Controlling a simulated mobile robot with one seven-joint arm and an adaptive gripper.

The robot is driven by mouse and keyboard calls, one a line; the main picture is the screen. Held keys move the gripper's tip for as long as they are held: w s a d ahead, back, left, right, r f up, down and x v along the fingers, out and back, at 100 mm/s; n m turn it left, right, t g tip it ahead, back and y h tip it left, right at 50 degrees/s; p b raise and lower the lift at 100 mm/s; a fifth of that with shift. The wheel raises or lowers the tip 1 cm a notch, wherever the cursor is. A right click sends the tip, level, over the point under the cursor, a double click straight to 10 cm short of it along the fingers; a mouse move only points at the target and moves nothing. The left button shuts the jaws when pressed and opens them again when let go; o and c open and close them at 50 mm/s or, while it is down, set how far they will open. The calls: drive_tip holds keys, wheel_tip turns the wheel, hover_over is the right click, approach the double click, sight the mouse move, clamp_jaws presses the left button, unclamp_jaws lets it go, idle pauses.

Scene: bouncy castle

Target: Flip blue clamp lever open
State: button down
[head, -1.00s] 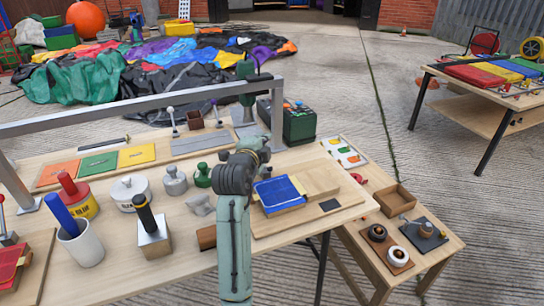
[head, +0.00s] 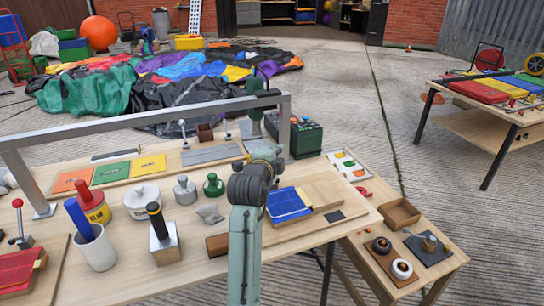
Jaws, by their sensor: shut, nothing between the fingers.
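I cannot pick out a blue clamp lever with certainty in the head view. Two upright levers with pale knobs, a left lever (head: 184,132) and a right lever (head: 227,128), stand at the back of the workbench (head: 125,255) beside grey plates (head: 212,152). Their colour is too small to tell. My arm rises from the bottom middle over the bench, its dark joint in front of the bench's right part. My gripper is hidden beyond this joint, so its fingers do not show.
A metal frame (head: 150,117) spans the bench. A blue pad (head: 289,204) lies right of my arm. A white cup (head: 95,248), black-handled block (head: 164,246) and several weights stand left. A lower side table (head: 435,262) is at right. A green press-like tool (head: 262,100) stands behind.

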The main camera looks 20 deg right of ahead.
drive_tip(key=s+a+r+b, duration=0.2)
drive_tip(key=s+a+r, duration=0.2)
drive_tip(key=s, duration=0.3)
drive_tip(key=shift+s+a+r+b, duration=0.2)
drive_tip(key=shift+a+r+b, duration=0.2)
drive_tip(key=shift+a, duration=0.35)
